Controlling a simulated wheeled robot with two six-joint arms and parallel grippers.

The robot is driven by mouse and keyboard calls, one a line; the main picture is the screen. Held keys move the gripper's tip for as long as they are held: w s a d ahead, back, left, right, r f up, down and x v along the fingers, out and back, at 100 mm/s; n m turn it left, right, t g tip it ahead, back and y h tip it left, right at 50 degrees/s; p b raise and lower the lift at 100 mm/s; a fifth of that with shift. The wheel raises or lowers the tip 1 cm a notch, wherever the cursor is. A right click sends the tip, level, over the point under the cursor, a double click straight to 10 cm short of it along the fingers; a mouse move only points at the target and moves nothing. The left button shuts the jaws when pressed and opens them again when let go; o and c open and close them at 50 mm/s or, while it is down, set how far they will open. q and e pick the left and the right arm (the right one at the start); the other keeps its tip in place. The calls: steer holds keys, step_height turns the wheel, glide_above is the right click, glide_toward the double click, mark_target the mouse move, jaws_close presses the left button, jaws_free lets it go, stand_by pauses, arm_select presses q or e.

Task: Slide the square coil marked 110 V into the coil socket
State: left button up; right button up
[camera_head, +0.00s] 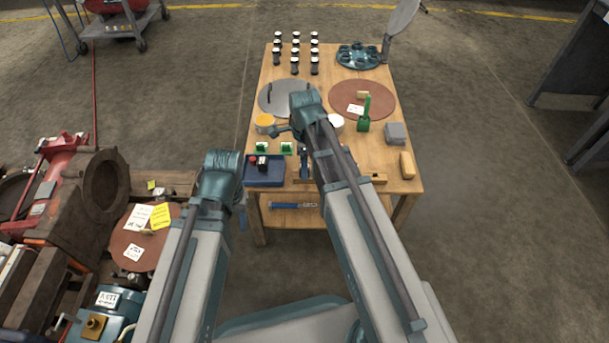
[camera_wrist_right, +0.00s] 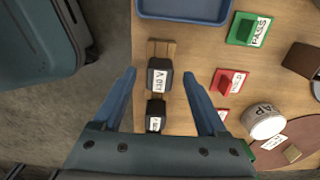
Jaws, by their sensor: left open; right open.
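My right gripper (camera_wrist_right: 160,74) is open in the right wrist view, its two blue fingers apart on either side of a dark square coil (camera_wrist_right: 159,76). This coil stands on a wooden strip (camera_wrist_right: 161,48); its label seems to read 230 V, upside down. A second dark coil (camera_wrist_right: 155,116) stands nearer my wrist; its label is too small to read. In the head view my right arm hides both coils. A dark block with a white label (camera_head: 262,161) sits in the blue tray; I cannot read it. My left gripper (camera_head: 241,217) is mostly hidden beside the table's left side. I cannot make out the coil socket.
The blue tray (camera_head: 265,182) lies at the table's front left and also shows in the right wrist view (camera_wrist_right: 185,17). Green (camera_wrist_right: 243,28) and red (camera_wrist_right: 229,82) label stands are beside the coils. A grey block (camera_head: 396,133) and round mats stand farther back. Machinery crowds the floor at left.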

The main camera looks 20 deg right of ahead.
steer(key=shift+f+b, duration=0.4)
steer(key=shift+f, duration=0.5)
steer(key=shift+r, duration=0.1)
jaws_close()
